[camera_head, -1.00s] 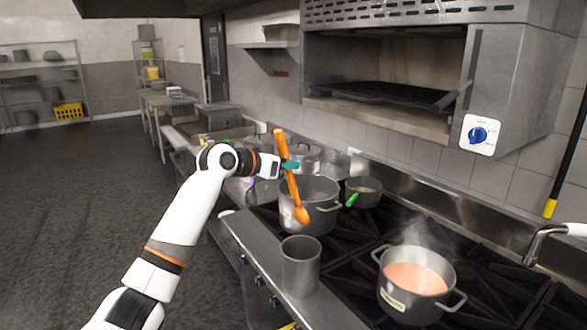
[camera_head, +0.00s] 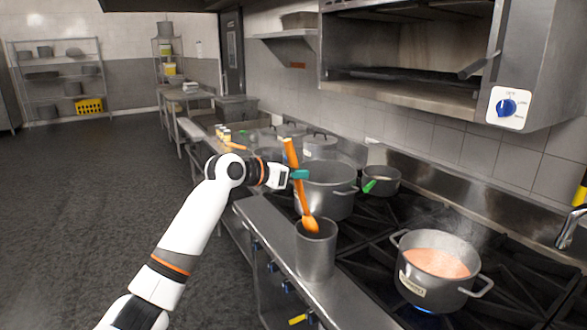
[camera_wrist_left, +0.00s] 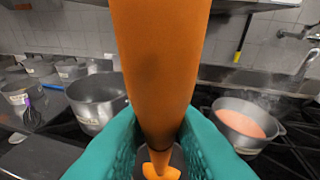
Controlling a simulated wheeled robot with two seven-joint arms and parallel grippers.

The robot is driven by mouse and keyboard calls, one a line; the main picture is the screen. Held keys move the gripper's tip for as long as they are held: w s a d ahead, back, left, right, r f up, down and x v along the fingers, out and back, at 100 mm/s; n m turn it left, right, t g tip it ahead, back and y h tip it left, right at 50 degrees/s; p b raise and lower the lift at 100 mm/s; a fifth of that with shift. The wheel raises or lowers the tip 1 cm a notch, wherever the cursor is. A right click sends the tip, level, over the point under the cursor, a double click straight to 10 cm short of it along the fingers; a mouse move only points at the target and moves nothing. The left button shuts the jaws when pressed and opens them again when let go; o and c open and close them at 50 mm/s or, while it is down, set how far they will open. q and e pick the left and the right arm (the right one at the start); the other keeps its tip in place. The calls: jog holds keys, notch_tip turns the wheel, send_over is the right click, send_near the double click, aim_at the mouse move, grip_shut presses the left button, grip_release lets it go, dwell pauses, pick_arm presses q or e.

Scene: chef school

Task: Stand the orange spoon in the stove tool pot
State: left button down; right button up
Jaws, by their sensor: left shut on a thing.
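The orange spoon (camera_head: 298,183) is held tilted, handle up and bowl down, by my left gripper (camera_head: 299,174). The teal fingers are shut on its handle; in the left wrist view the spoon (camera_wrist_left: 160,60) stands between the fingers (camera_wrist_left: 160,130). The stove tool pot (camera_head: 316,255) is a plain grey metal cylinder at the stove's front edge. The spoon's bowl (camera_head: 309,225) overlaps the pot's opening in the head view, at about rim height; I cannot tell whether it is inside. My right gripper is out of view.
A steaming pot of orange-pink soup (camera_head: 437,264) sits on the burner to the right. A large grey pot (camera_head: 328,197) and a small pan with a green handle (camera_head: 380,182) stand behind. The steel ledge (camera_head: 262,217) left of the tool pot is clear.

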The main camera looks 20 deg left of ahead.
aim_at(304, 208)
pick_arm(q)
jog(key=f, duration=0.1)
jog(key=f+b, duration=0.1)
jog(key=f, duration=0.1)
jog(key=w+d+f+b, duration=0.1)
jog(key=f, duration=0.1)
jog(key=shift+f, duration=0.2)
jog(key=shift+w+d+f+b, duration=0.1)
jog(key=shift+w+f+b, duration=0.1)
jog(key=shift+f+b, duration=0.45)
jog(key=shift+w+d+f+b, duration=0.15)
jog(key=shift+f+b, duration=0.15)
jog(key=shift+f, duration=0.8)
jog(key=shift+w+d+f+b, duration=0.1)
jog(key=shift+w+f+b, duration=0.1)
jog(key=shift+f+b, duration=0.45)
jog(key=shift+f, duration=0.2)
jog(key=c, duration=1.2)
grip_release()
